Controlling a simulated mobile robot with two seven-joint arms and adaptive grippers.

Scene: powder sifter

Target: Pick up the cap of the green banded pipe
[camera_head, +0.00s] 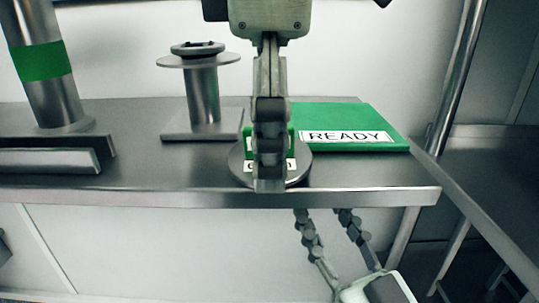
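The green banded pipe (50,95) stands upright at the left, a grey metal tube with a green band. A round grey cap (301,175) with a green handle and a partly hidden white label lies flat near the table's front edge. My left gripper (269,185) comes down from above, edge-on, with its fingers over the cap's middle. They hide the centre of the handle and label, and I cannot tell whether they are closed on the handle. My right gripper (322,216) is open and empty below the table edge, fingers pointing up.
A green mat (365,118) labelled READY lies behind and right of the cap. A flanged metal stand (203,95) stands behind left. A low metal block (45,160) is at the left front. Another metal surface (500,180) is at right.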

